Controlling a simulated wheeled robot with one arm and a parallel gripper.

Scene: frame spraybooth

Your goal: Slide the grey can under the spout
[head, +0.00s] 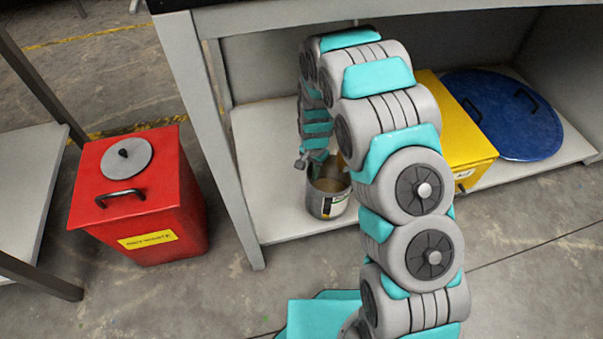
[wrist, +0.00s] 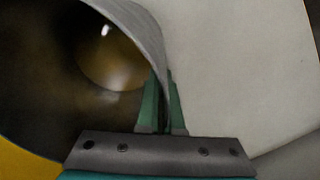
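My gripper (head: 318,168) reaches down to the can's rim from above. In the wrist view, the green fingers (wrist: 162,100) are close together, one on each side of the can's wall, and look shut on it. My arm covers part of the shelf to the right of the can. I cannot make out a spout in either view.
A red bin (head: 140,200) stands on the floor left of the bench leg (head: 208,130). The shelf left of the can is clear.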

